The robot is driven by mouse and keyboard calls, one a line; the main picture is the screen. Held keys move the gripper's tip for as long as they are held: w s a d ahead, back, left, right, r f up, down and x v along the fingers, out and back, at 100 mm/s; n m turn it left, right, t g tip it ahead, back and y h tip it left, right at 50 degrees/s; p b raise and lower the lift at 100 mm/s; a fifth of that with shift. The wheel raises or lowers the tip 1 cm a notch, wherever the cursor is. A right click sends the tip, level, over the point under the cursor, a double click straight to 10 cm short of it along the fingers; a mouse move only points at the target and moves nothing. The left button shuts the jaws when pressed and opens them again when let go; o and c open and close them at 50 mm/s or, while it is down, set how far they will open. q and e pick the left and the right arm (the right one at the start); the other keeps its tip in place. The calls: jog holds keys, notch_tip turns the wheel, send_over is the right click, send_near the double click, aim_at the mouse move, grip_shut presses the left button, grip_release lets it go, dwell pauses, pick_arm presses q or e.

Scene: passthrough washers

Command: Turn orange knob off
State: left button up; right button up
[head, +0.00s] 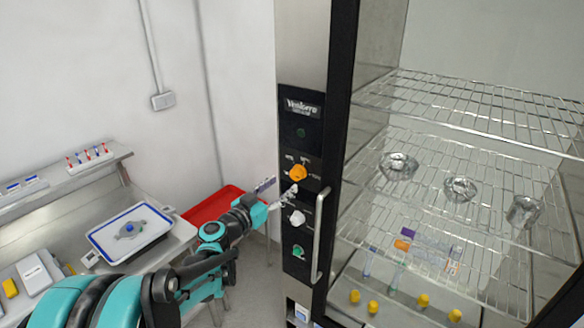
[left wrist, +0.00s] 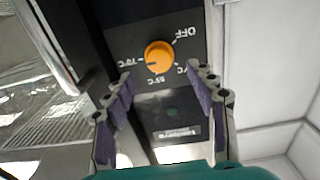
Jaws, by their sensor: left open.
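The orange knob (head: 298,173) is on the black control panel (head: 302,134) left of the glass-fronted cabinet. In the left wrist view the knob (left wrist: 159,57) has printed labels around it, including OFF and temperature marks. A dark mark on its face seems to point toward the 70°C label, away from OFF. My left gripper (head: 280,189) is open just below and left of the knob in the head view. In the left wrist view its two purple-padded fingers (left wrist: 161,84) are spread, with the knob beyond the gap between their tips, apparently untouched. My right gripper is not in view.
A white knob (head: 297,217) and a green knob (head: 298,251) sit below the orange one. A vertical metal handle (head: 320,235) runs beside the panel. A red tray (head: 212,205) and a side bench stand left.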

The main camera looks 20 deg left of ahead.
aim_at(294, 176)
pick_arm(q)
jog(key=x, duration=0.6)
jog(key=shift+w+d, duration=0.15)
jog(key=shift+w, duration=0.15)
jog(key=shift+c, duration=0.2)
jog(key=c, duration=1.1)
